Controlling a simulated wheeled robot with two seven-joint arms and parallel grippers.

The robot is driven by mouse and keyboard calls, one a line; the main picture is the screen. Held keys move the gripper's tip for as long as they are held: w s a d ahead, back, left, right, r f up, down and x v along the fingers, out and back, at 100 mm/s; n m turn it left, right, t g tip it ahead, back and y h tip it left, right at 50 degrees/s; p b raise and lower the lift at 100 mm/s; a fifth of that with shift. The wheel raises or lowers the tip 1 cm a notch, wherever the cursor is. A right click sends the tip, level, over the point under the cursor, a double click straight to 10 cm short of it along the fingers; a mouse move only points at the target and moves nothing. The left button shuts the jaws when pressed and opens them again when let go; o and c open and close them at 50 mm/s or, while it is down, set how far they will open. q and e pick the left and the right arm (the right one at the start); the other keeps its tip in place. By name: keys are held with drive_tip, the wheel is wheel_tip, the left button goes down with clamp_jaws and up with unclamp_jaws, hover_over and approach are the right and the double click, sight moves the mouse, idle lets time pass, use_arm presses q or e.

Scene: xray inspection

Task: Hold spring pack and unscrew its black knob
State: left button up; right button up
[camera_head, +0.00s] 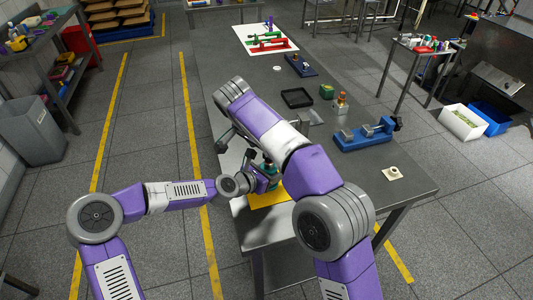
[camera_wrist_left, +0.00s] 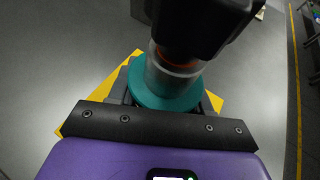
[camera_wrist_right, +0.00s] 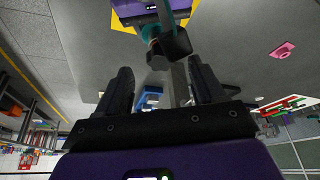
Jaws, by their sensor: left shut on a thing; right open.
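The spring pack, a teal base with a clear or metallic cylinder and an orange ring, shows in the head view (camera_head: 269,167) and the left wrist view (camera_wrist_left: 165,92). My left gripper (camera_wrist_left: 168,100) is shut around its teal lower part, above a yellow mat (camera_head: 265,198). The black knob (camera_wrist_left: 200,25) fills the top of the left wrist view and sits on the pack. In the right wrist view the knob (camera_wrist_right: 175,43) is ahead of my right gripper (camera_wrist_right: 159,68), whose two fingers are apart and empty. My right arm hides that gripper in the head view.
A blue vise-like fixture (camera_head: 365,136), a black tray (camera_head: 297,98), a green block (camera_head: 327,91) and a small brass-topped piece (camera_head: 341,103) stand on the grey table. The far end holds red and green fixtures (camera_head: 270,45).

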drive_tip(key=shift+x, duration=2.55)
drive_tip(key=c, duration=1.2)
drive_tip(key=n, duration=0.2)
drive_tip(key=n+y, duration=0.1)
drive_tip(key=n, duration=0.1)
drive_tip(key=shift+s+d+t, duration=0.15)
drive_tip(key=shift+t, duration=0.25)
clamp_jaws()
drive_tip(key=shift+m, duration=0.6)
drive_tip(key=o, duration=1.5)
unclamp_jaws()
drive_tip(key=shift+r, duration=3.5)
